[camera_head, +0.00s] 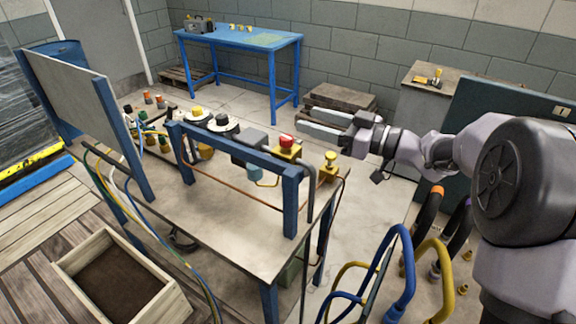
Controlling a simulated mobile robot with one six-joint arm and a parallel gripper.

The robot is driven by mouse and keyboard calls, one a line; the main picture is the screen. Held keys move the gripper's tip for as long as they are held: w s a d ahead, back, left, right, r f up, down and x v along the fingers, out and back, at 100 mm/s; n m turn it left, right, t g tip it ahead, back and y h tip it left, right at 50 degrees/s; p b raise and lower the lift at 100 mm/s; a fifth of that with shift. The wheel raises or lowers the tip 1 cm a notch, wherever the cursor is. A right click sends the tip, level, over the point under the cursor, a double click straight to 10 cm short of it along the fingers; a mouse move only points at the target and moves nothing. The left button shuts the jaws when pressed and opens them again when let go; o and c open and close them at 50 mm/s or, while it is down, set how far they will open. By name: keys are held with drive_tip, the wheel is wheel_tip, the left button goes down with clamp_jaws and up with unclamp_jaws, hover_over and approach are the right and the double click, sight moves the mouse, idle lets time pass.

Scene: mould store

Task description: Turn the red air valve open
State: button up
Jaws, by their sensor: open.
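A red knob (287,142) sits on a yellow block at the back of the bench (229,222), right of a grey box. It is the most valve-like red thing I see, but I cannot tell whether it is the air valve or its open or shut position. My gripper (301,120) reaches in from the right, with its two long pale fingers spread apart and nothing between them. In the picture the fingertips are just above and right of the red knob, apart from it. Their true height and depth relative to it are unclear.
A blue frame (238,158) spans the bench in front of the knob. A yellow knob (330,158) stands to the right. Black and yellow round fittings and small orange-topped parts are at left. Blue and yellow hoses (401,270) loop at the front right. A blue table (240,40) stands behind.

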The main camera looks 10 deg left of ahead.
drive_tip(key=b, duration=0.4)
approach(286, 137)
drive_tip(key=a+f, duration=0.1)
drive_tip(key=w+a, duration=0.1)
drive_tip(key=a, duration=0.1)
drive_tip(key=shift+a+f, duration=0.1)
drive_tip(key=shift+f, duration=0.3)
drive_tip(key=x, duration=0.2)
drive_tip(key=b+x, duration=0.2)
drive_tip(key=x, duration=0.1)
drive_tip(key=shift+w+a+r, duration=0.1)
drive_tip(key=shift+a+r, duration=0.2)
drive_tip(key=shift+a, duration=0.05)
drive_tip(key=shift+w+a+r, duration=0.1)
drive_tip(key=shift+w+a, duration=0.1)
drive_tip(key=shift+a, duration=0.2)
clamp_jaws()
drive_tip(key=r+n+g+p, duration=0.1)
drive_tip(key=p, duration=0.2)
drive_tip(key=shift+f+g+p, duration=0.15)
drive_tip(key=shift+g+p, duration=0.25)
drive_tip(key=shift+p, duration=0.3)
drive_tip(key=shift+f+n+g+y, duration=0.3)
